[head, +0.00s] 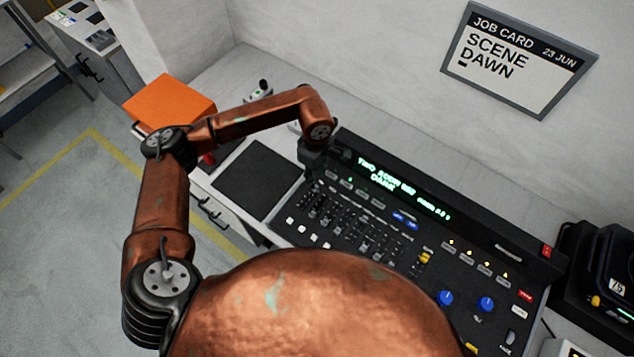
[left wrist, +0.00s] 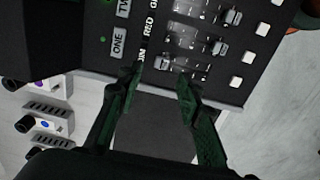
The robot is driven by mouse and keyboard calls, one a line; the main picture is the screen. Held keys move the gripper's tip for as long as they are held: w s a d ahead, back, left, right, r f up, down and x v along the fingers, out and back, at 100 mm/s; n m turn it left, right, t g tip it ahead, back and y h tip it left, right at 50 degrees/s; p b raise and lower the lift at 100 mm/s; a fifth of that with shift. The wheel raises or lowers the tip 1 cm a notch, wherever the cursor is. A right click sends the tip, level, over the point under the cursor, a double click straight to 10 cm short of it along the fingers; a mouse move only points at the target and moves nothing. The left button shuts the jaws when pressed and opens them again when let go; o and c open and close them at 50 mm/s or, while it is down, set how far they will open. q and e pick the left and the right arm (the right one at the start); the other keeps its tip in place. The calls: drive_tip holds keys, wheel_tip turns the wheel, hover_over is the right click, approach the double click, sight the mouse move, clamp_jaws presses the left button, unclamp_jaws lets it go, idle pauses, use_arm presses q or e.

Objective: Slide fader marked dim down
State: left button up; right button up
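The dark lighting console (head: 400,228) lies on the bench, with a bank of faders on its left part. My left gripper (head: 312,165) is over the console's back left corner. In the left wrist view its two fingers (left wrist: 158,88) are apart with nothing visible between them. The left finger's tip is beside a label partly covered by it, of which the end, seemingly "IM", shows (left wrist: 141,55). My right gripper is out of view.
A lit display strip (head: 400,187) runs along the console's back. Black equipment (head: 605,270) stands at the right.

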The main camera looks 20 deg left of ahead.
sight(315, 188)
use_arm(q)
drive_tip(key=shift+s+a+f, duration=0.1)
drive_tip(key=shift+f, duration=2.85)
clamp_jaws()
